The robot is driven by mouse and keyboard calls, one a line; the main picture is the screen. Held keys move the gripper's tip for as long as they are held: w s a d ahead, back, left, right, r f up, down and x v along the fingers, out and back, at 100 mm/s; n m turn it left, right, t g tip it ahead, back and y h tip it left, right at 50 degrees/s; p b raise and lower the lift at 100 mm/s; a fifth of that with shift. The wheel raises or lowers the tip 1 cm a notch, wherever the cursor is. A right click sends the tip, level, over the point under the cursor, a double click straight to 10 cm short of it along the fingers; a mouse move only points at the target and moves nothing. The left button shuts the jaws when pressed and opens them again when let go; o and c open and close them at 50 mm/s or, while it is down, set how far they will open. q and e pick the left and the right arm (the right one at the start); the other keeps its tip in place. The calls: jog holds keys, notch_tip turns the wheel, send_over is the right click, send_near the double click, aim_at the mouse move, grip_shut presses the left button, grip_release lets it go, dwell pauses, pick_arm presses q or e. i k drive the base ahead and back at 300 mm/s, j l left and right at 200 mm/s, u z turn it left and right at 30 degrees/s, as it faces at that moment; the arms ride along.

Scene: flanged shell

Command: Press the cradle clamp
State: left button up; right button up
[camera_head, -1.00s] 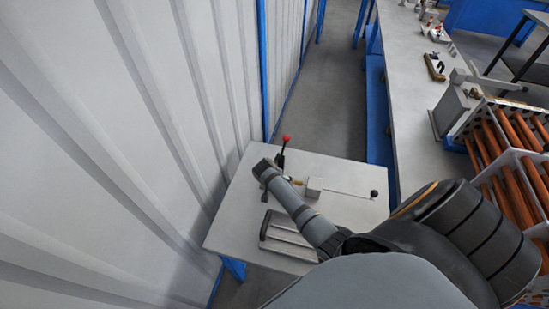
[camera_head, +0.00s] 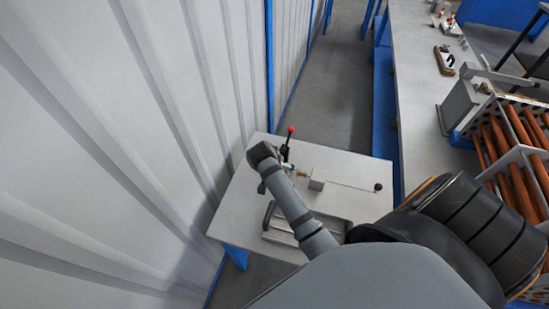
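A toggle clamp with an upright black lever and red knob (camera_head: 291,130) stands near the back of a small light-grey table (camera_head: 360,210). A grey block (camera_head: 317,180) sits right of it, with a small brass-coloured part between them. A thin rod runs right from the block to a black ball (camera_head: 378,187). One of my arms reaches in from the lower right across the table. Its dark joint end is just left of the lever, seemingly apart from it. No gripper fingers can be made out. The cradle itself is not clearly distinguishable.
A shallow metal tray (camera_head: 335,231) lies at the table's front, partly behind my arm. A corrugated wall (camera_head: 130,140) stands close on the left. A long bench (camera_head: 415,110) and a rack of orange-brown tubes (camera_head: 515,140) are on the right. Open floor lies behind the table.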

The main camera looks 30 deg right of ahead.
aim_at(291, 129)
jog(key=k+j, duration=0.2)
jog(key=j, duration=0.2)
jog(key=k+j, duration=0.45)
jog(key=j, duration=0.3)
